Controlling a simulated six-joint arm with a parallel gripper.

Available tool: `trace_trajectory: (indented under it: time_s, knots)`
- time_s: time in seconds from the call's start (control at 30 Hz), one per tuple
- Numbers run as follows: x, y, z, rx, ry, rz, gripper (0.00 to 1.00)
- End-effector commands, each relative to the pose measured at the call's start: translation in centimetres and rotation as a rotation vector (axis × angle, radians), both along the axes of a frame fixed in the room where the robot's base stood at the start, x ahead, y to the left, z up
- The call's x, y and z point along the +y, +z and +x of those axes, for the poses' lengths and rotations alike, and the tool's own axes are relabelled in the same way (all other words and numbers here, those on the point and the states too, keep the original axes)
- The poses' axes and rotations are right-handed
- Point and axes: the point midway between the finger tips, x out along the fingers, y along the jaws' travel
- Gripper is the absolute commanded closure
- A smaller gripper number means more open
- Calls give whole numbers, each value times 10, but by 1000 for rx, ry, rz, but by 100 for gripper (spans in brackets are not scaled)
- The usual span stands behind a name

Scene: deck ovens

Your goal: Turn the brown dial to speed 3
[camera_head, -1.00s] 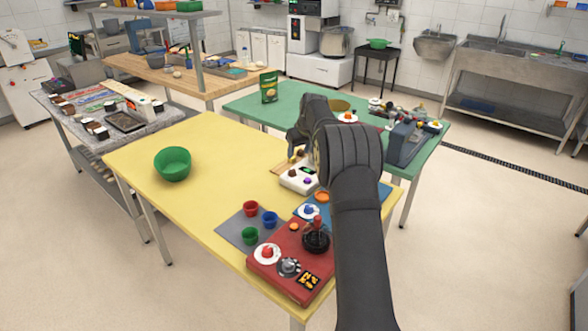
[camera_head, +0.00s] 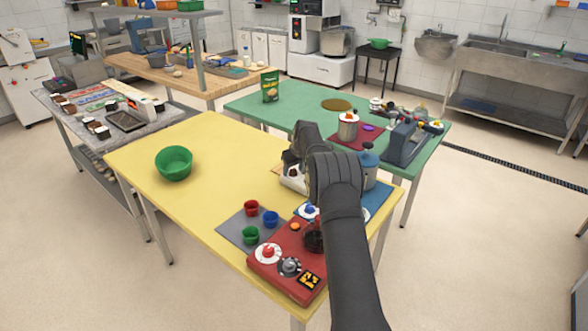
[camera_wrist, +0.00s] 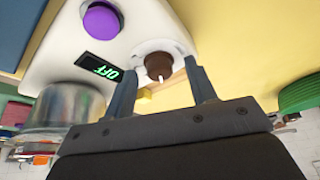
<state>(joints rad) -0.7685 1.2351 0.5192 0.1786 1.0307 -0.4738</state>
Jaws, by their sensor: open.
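The brown dial (camera_wrist: 158,66) sits on a round white plate on the white device (camera_wrist: 150,25) in the wrist view. A short white mark shows on the dial. In the head view the white device (camera_head: 293,180) is mostly hidden behind my arm.
A red control box (camera_head: 290,262) stands near the yellow table's front edge, beside small colored cups (camera_head: 270,218) on a grey mat. A metal pot (camera_wrist: 60,112) stands close to the device. A green bowl (camera_head: 173,163) is at the left; the table's middle is clear.

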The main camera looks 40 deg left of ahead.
Motion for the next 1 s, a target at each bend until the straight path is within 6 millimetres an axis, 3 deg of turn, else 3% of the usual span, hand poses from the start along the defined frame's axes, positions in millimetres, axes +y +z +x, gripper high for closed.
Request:
trace_trajectory:
  time_s: [0.03, 0.2, 0.27, 0.67, 1.0]
  knots:
    - [0, 0, 0, 0, 0, 0, 50]
    - [0, 0, 0, 0, 0, 0, 84]
    - [0, 0, 0, 0, 0, 0, 92]
    - [0, 0, -1, 0, -72, -2, 92]
    - [2, 0, -3, -1, -333, -1, 92]
